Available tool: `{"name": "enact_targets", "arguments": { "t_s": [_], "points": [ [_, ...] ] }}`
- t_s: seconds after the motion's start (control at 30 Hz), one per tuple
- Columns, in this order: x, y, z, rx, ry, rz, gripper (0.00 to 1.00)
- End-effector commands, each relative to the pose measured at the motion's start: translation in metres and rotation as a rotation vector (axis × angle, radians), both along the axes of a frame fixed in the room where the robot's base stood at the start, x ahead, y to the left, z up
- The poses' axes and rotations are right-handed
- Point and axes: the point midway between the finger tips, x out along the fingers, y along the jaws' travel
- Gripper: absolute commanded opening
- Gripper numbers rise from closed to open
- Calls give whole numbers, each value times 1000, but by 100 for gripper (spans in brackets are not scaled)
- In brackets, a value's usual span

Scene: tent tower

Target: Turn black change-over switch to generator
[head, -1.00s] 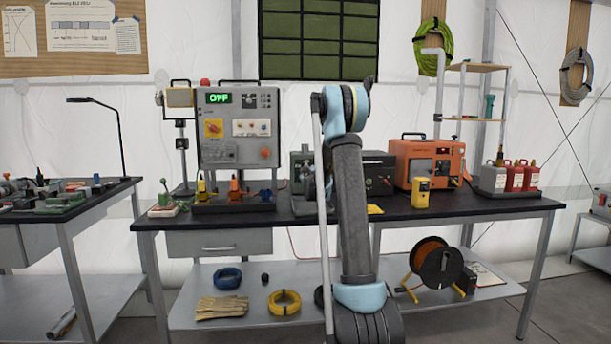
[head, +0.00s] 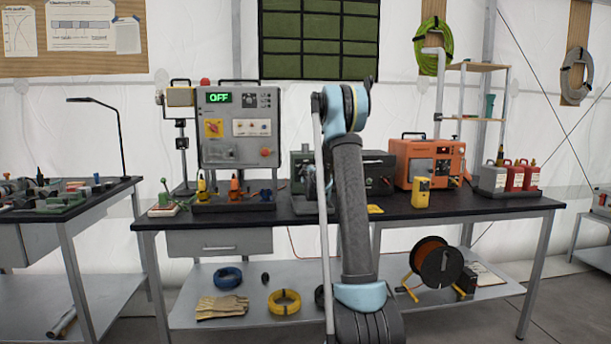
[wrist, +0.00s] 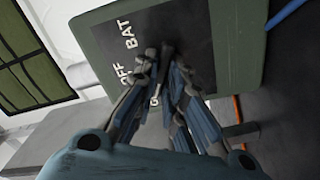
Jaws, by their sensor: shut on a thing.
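The black change-over switch (wrist: 167,48) is on a dark panel of a green box. White labels on the panel read BAT, OFF and a partly covered one starting with G. My gripper (wrist: 165,66) is shut on the switch in the wrist view. The fingers cover most of the switch, so I cannot tell which label it points to.
A grey panel (head: 216,151) with a green OFF display stands left of the green box. An orange generator-like unit (head: 397,170) and a yellow meter (head: 421,190) stand to the right on the black bench (head: 480,204). Red canisters (head: 516,177) are at the bench's right end.

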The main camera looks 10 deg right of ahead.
Motion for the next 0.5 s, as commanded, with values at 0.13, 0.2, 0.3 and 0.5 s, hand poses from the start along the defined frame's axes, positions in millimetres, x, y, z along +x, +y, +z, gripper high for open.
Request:
{"name": "enact_targets", "arguments": {
  "t_s": [0.13,0.2,0.3,0.5],
  "points": [
    [5,-9,0,-2,3,-14,0],
    [5,-9,0,-2,3,-14,15],
    [5,-9,0,-1,3,-14,30],
    [4,-7,0,-1,4,-11,30]
  ]
}}
